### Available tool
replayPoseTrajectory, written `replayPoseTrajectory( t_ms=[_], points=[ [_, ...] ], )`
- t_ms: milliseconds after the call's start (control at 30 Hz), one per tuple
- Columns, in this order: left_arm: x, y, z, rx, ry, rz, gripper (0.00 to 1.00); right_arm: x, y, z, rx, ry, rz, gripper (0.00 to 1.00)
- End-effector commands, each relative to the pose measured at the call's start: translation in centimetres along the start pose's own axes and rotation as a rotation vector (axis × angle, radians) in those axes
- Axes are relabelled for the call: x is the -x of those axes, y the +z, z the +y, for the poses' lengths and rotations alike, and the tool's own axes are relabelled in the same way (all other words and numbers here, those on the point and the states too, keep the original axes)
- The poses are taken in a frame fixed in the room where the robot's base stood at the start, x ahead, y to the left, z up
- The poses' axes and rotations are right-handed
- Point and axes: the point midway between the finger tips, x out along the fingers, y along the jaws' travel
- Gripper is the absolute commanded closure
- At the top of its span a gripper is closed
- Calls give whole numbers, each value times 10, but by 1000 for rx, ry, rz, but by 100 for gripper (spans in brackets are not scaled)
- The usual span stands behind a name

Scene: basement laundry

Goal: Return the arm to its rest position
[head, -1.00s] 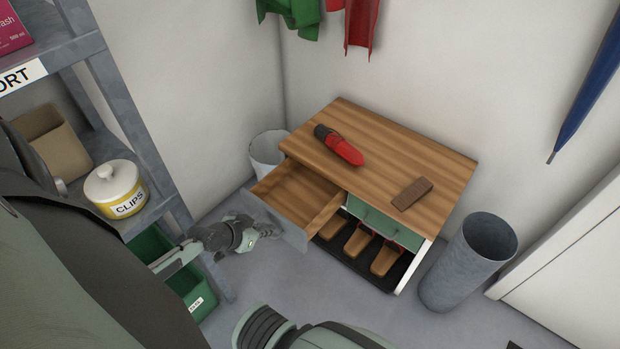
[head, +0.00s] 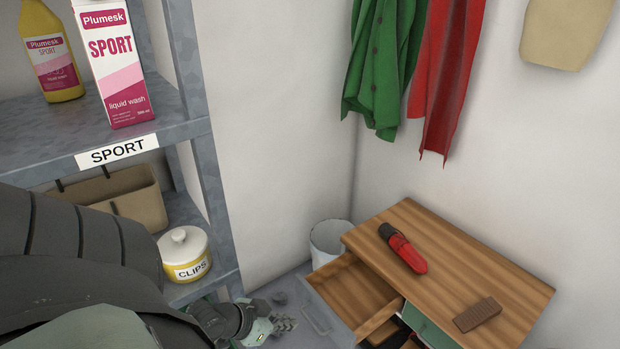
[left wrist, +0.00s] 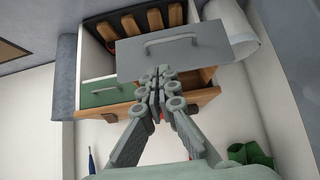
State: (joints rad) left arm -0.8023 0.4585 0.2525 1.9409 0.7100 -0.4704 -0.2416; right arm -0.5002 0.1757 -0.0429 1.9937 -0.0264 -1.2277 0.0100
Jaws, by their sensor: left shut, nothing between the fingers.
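My left gripper (head: 284,322) shows low in the head view, between the shelf and the wooden cabinet (head: 452,252). Its fingers are shut and empty. In the left wrist view the shut fingers (left wrist: 160,76) show in front of the grey face of the pulled-out drawer (left wrist: 190,58); I cannot tell whether they touch it. In the head view this drawer (head: 353,285) stands open, and what I see of its inside is empty. My left arm (head: 85,260) fills the lower left. My right gripper is in neither view.
A metal shelf (head: 205,95) at the left holds a yellow bottle (head: 52,60), a Sport carton (head: 115,60), a tan bin and a clips jar (head: 185,256). A red flashlight (head: 404,248) and a brown block (head: 478,314) lie on the cabinet. A white bucket (head: 328,243) stands behind the drawer.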

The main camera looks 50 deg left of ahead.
Motion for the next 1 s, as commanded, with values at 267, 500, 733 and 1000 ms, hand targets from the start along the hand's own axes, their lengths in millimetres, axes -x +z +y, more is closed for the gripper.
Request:
replayPoseTrajectory(
  t_ms=[267,500,733,1000],
  points=[
    [-1,1,4,-3,4,-9,100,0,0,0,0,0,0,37],
    [-32,32,83,-70,12,-269,100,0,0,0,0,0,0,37],
    [-35,34,121,-117,-93,-467,100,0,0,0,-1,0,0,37],
    [-34,34,122,-121,-115,-492,100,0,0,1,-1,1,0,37]
  ],
)
